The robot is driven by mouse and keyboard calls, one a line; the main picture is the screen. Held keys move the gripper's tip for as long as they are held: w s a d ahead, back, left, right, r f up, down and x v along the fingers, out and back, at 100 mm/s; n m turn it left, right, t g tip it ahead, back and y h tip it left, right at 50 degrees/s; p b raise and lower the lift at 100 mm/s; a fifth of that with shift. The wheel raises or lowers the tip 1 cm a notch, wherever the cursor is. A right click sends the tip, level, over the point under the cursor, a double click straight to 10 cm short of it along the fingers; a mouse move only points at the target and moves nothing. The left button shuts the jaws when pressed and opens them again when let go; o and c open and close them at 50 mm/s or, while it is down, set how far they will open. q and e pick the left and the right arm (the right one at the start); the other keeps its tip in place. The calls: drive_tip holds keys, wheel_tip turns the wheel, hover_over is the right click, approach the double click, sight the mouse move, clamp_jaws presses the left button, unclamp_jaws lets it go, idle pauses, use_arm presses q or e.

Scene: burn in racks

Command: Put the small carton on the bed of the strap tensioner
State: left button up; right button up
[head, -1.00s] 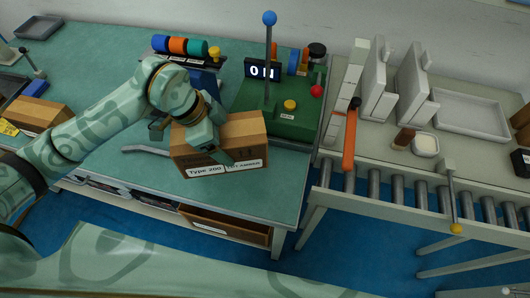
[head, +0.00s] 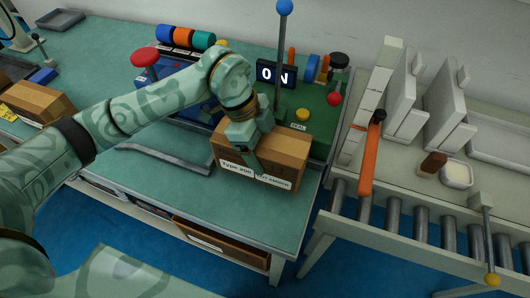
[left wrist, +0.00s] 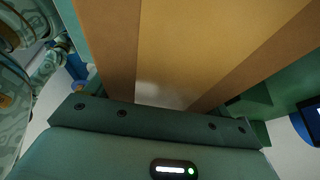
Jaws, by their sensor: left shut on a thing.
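The small carton (head: 287,148) is brown with a paler tape strip and a white "Type 200" label on its front. My left gripper (head: 250,150) is shut on it from above. In the left wrist view the carton (left wrist: 190,45) fills the space beyond the gripper (left wrist: 155,120). A green machine (head: 322,128), which looks like the strap tensioner, has a blue-knobbed lever, an "ON" display and a yellow button. The carton overlaps its front left part in the head view. I cannot tell whether they touch. The carton hides part of the machine's bed. My right gripper is out of view.
A blue machine with a red mushroom knob (head: 145,58) stands left of the green one. A grey bent bar (head: 165,160) lies on the bench (head: 110,190). Another carton (head: 38,102) is at far left. A roller table with an orange arm (head: 370,158) stands to the right.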

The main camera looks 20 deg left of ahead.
use_arm(q)
wheel_tip(320, 180, down, 2)
drive_tip(key=shift+w+f+b, duration=0.1)
drive_tip(key=shift+f+b, duration=0.15)
drive_tip(key=shift+b, duration=0.05)
drive_tip(key=shift+r, duration=0.1)
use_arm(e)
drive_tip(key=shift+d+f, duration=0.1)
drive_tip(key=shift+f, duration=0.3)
use_arm(q)
drive_tip(key=o, duration=1.3)
drive_tip(key=p+v, duration=0.4)
drive_tip(key=v, duration=0.8)
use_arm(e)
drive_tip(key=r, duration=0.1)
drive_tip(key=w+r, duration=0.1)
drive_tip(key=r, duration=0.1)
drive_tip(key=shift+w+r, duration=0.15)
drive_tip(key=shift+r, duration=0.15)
